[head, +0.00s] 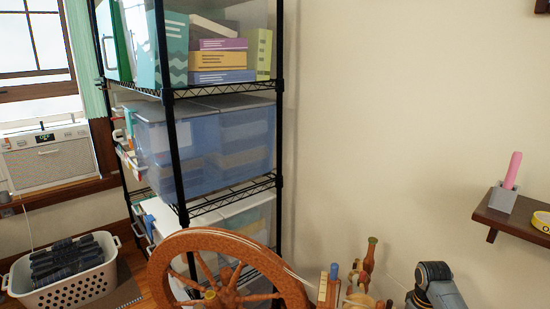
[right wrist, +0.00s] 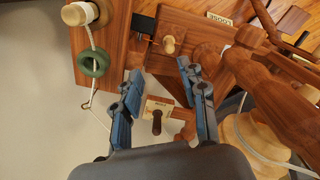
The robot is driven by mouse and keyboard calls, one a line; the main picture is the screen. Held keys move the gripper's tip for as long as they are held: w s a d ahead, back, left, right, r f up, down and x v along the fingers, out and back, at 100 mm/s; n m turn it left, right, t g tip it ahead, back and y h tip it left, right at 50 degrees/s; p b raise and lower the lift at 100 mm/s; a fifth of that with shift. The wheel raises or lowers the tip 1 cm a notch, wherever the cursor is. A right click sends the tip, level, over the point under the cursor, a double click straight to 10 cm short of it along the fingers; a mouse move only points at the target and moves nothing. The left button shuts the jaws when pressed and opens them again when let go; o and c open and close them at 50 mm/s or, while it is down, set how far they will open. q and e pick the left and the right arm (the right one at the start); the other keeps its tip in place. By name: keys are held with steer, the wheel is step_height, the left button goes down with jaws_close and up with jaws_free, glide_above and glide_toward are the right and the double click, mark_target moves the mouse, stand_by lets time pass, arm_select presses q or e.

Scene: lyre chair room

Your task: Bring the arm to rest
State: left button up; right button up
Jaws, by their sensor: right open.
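My right arm (head: 437,288) shows at the bottom right of the head view, beside the wooden spinning wheel (head: 212,240). Its gripper cannot be made out there. In the right wrist view my right gripper (right wrist: 160,72) is open, its two blue-grey fingers apart with nothing held between them. Beyond the fingers lie wooden parts of the spinning wheel. A small pale plate with a dark peg (right wrist: 157,122) shows between the fingers, apart from them as far as I can tell. My left gripper is in neither view.
A green ring (right wrist: 94,63) hangs around a white cord left of the fingers. A wound bobbin (right wrist: 250,140) is close on the right. A black wire shelf (head: 180,150) with bins stands behind the wheel. A small wall shelf (head: 510,216) is at right. A laundry basket (head: 70,288) stands left.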

steer(key=s+a+f+m+h+p, duration=0.1)
steer(key=s+a+f, duration=0.1)
steer(key=s+f, duration=0.9)
steer(key=s+a+f+p, duration=0.15)
steer(key=s+f, duration=0.55)
steer(key=f, duration=0.7)
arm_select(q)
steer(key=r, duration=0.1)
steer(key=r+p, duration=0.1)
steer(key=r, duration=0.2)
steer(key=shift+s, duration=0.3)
arm_select(e)
steer(key=s+a+f, duration=0.3)
steer(key=s, duration=0.8)
steer(key=s+a+f, duration=0.3)
steer(key=s+f, duration=0.1)
steer(key=s, duration=0.7)
steer(key=s+a+f+t+y, duration=0.1)
steer(key=s+a+f, duration=0.3)
steer(key=s, duration=0.7)
steer(key=shift+s, duration=0.35)
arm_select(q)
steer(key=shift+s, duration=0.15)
arm_select(e)
steer(key=shift+a+f, duration=0.1)
